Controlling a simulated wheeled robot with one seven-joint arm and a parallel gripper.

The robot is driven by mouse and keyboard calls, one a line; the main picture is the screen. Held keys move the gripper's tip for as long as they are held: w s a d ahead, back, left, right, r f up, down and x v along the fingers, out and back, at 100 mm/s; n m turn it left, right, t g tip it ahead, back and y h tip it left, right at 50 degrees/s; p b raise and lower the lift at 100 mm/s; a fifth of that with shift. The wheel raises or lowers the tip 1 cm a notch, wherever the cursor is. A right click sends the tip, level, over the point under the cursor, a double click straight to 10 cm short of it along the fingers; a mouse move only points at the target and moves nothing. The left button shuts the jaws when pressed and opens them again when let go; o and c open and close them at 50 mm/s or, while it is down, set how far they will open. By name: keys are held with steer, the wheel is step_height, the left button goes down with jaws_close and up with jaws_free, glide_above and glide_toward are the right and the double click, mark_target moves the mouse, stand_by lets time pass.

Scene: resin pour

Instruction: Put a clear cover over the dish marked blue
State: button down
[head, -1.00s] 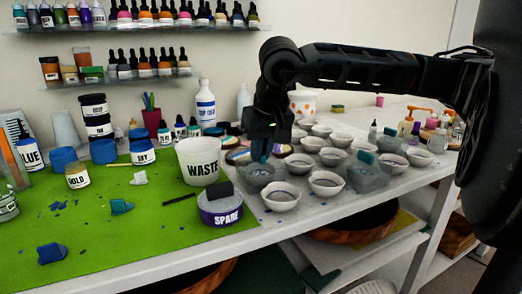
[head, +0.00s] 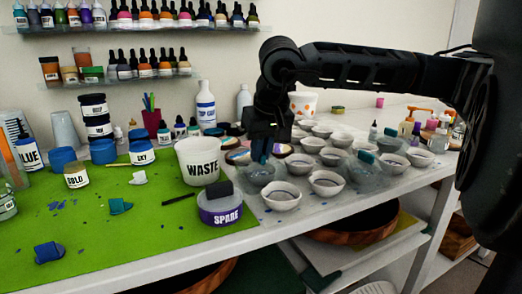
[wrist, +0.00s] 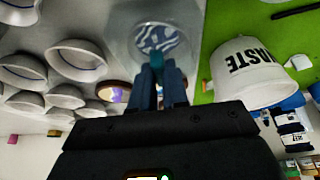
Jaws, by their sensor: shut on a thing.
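My gripper (head: 263,157) points down over the front left dish of the group and is shut on the teal knob (wrist: 167,65) of a clear cover (wrist: 150,12). The cover is over a dish with a blue and white swirl (wrist: 158,38), whose pale form shows greyed in the head view (head: 261,175). I cannot tell whether the cover rests on the table or hangs just above it. I see no readable blue mark on this dish. Another clear cover with a teal knob (head: 366,157) stands over a dish further right.
Several open white dishes (head: 326,183) crowd to the right and behind. The WASTE tub (head: 198,160) and the purple SPARE jar (head: 220,207) with a dark block (head: 219,188) on it stand to the left on the green mat (head: 150,235). The table's front edge is near.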

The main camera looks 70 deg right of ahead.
steer(key=c, duration=1.1)
jaws_free()
steer(key=shift+o, duration=0.2)
steer(key=v, duration=0.7)
steer(key=shift+r, duration=0.4)
